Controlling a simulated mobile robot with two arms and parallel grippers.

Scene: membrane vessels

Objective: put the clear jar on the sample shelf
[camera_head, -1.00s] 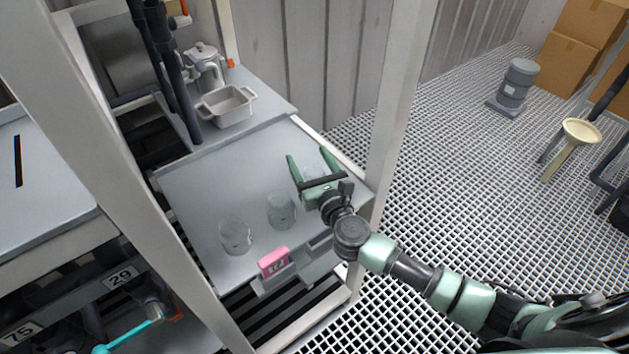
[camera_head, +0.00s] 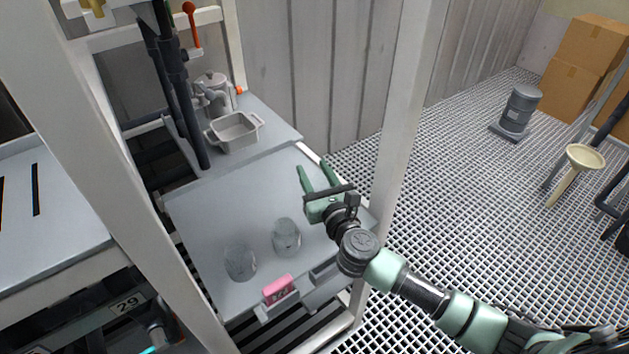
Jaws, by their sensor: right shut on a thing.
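A grey shelf (camera_head: 215,215) with a pink tag on its front edge fills the middle of the view. I cannot read from the tag whether it is the sample shelf. Two clear jars stand upright near its front, one at the left (camera_head: 240,262) and one to its right (camera_head: 286,238). My right gripper (camera_head: 313,166) is over the right part of the shelf, beyond both jars. It is shut on a clear thing, probably a clear jar, that hardly shows between the fingers. I cannot tell whether that thing touches the shelf. My left gripper is not in view.
A grey two-handled dish (camera_head: 235,131) and a metal pot (camera_head: 211,90) stand behind the shelf. Dark pipes (camera_head: 180,95) rise at its back left. White posts stand at left and right (camera_head: 400,110). The shelf's middle and back left are bare.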

